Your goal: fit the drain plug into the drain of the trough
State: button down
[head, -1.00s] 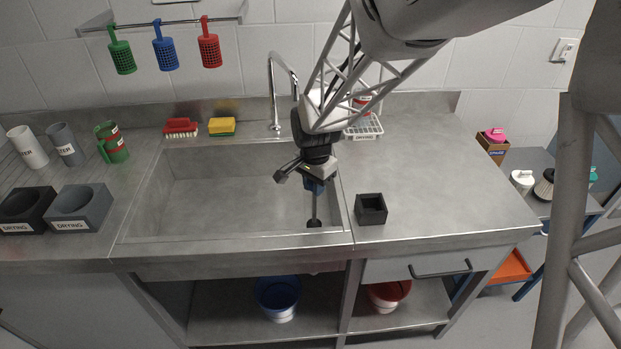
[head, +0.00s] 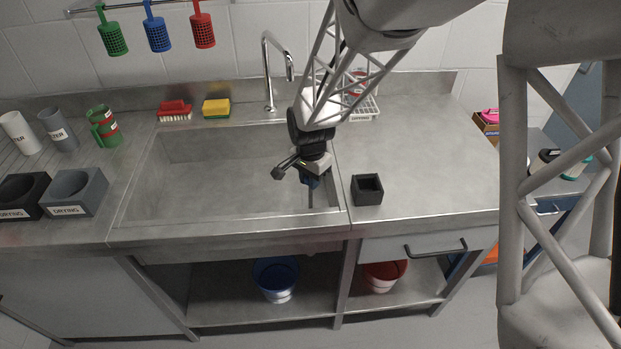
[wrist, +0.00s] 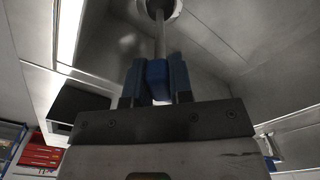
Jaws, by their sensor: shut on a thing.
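The steel trough (head: 225,181) is sunk into the counter. My gripper (head: 309,179) hangs inside its right part, in front of the right wall. It is shut on the drain plug's blue handle, which also shows between the fingers in the wrist view (wrist: 157,82). The plug's thin grey rod (head: 310,199) points down, roughly upright, and its lower end is hidden by the trough's front edge. In the wrist view the rod runs to a pale round ring (wrist: 177,10) at the top edge, apparently the drain. I cannot tell whether the plug's end is in it.
The tap (head: 267,75) stands behind the trough. A black square holder (head: 367,197) sits on the counter to the right. A red brush (head: 174,111) and a yellow sponge (head: 216,108) lie behind. Drying blocks (head: 75,206) stand at left. The trough's left side is empty.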

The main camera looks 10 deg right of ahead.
jog(key=shift+f, duration=0.1)
jog(key=c, duration=1)
grip_release()
notch_tip(320, 180, up, 12)
jog(key=shift+r, duration=0.1)
dwell(0.4)
